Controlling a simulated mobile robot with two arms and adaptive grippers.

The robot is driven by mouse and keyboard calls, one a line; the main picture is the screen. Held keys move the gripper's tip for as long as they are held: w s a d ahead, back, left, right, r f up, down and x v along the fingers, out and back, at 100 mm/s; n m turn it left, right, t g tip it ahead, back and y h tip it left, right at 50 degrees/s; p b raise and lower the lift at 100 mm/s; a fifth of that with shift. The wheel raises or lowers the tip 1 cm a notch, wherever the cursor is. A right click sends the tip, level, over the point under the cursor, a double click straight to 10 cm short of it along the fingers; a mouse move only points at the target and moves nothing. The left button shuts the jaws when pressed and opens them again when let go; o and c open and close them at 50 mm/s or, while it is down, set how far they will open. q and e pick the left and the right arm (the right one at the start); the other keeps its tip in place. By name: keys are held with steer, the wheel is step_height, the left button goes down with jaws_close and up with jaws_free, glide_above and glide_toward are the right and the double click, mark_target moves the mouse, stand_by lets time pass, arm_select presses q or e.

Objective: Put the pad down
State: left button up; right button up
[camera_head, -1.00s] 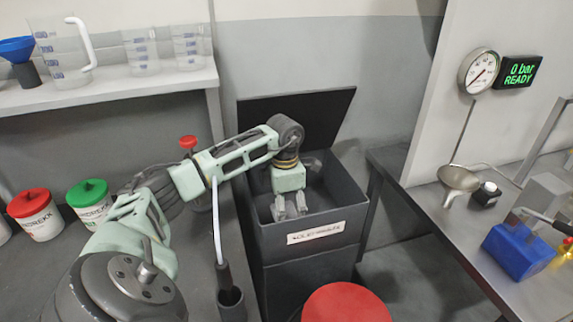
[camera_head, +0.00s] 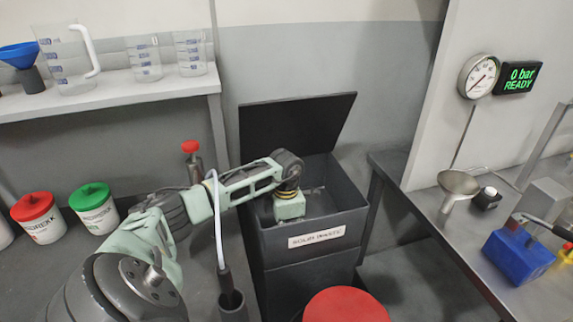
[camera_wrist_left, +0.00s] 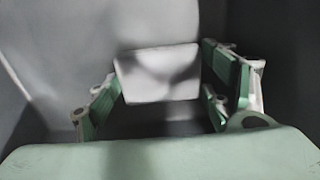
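The pad (camera_wrist_left: 158,74) is a pale, flat, roughly rectangular block in the left wrist view. It spans the gap between the two fingertips of my left gripper (camera_wrist_left: 161,80), which appears shut on it, with the fingers set wide apart. In the head view my left gripper (camera_head: 290,207) reaches down into the dark open bin labelled solid waste (camera_head: 357,207). Its fingers and the pad are hidden there behind the bin's front wall. My right gripper is not in view.
The bin's raised lid (camera_head: 300,122) stands behind the arm. A holder with a white-handled tool (camera_head: 232,300) and a red round top (camera_head: 345,305) are close to the bin's front. Red-lidded (camera_head: 38,215) and green-lidded (camera_head: 95,207) tubs stand left. A metal bench (camera_head: 480,250) is at right.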

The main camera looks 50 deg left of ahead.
arm_select(q)
steer(key=o, duration=0.4)
steer(key=shift+r, duration=0.2)
steer(key=shift+a+r, duration=0.1)
steer(key=shift+r, duration=0.2)
step_height(320, 180, up, 11)
steer(key=shift+r+b, duration=0.15)
steer(key=shift+b, duration=0.7)
steer(key=shift+w+a, duration=0.1)
steer(key=shift+a, duration=0.05)
